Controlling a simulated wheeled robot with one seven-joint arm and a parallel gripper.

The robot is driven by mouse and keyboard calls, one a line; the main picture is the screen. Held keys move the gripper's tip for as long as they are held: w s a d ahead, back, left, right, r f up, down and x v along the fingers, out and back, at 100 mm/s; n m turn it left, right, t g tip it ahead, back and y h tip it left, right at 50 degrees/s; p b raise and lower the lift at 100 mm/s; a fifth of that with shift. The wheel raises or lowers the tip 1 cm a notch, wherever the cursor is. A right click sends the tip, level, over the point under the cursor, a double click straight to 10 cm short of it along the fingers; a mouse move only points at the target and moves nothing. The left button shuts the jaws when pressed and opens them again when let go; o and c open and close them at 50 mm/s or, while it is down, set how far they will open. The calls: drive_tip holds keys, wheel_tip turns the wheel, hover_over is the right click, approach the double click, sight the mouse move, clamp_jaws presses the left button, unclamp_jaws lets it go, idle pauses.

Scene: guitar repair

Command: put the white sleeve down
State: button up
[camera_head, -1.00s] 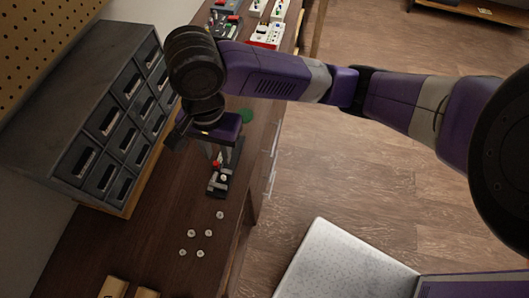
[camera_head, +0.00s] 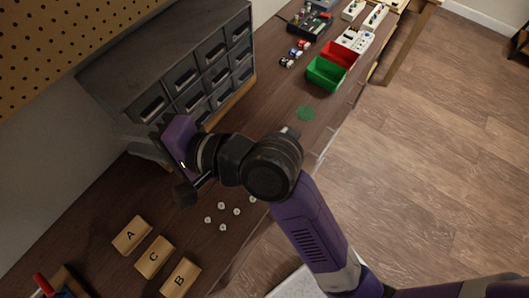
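I cannot make out the white sleeve in the head view. My gripper (camera_head: 147,151) is at the left, in front of the lower part of the grey drawer cabinet and above the dark wooden bench (camera_head: 190,246). Its purple body is turned so that the fingers point left, away from my wrist. The fingers are small and partly hidden behind the purple body. I cannot see whether they hold anything.
Several small white round pieces (camera_head: 222,227) lie below my wrist. Wooden blocks marked A (camera_head: 132,235), C (camera_head: 155,257) and B (camera_head: 180,278) lie at the front left. The drawer cabinet (camera_head: 190,78) stands behind. Green (camera_head: 325,74) and red (camera_head: 340,55) bins stand farther back.

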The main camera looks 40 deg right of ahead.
drive_tip(key=s+d+f+n+t+h, duration=0.2)
drive_tip(key=s+d+f+h, duration=0.6)
drive_tip(key=s+d+f, duration=0.5)
drive_tip(key=s+d+r+n+h, duration=0.1)
drive_tip(key=s+d+n, duration=0.3)
drive_tip(key=s, duration=0.4)
drive_tip(key=s+d+r+n, duration=0.2)
drive_tip(key=s+d+n, duration=0.3)
drive_tip(key=s, duration=0.3)
drive_tip(key=shift+s+d+r+n+h, duration=0.2)
drive_tip(key=shift+r+n+h, duration=0.15)
drive_tip(key=shift+n, duration=0.25)
drive_tip(key=shift+f, duration=0.15)
wheel_tip(320, 180, down, 3)
drive_tip(key=b, duration=0.3)
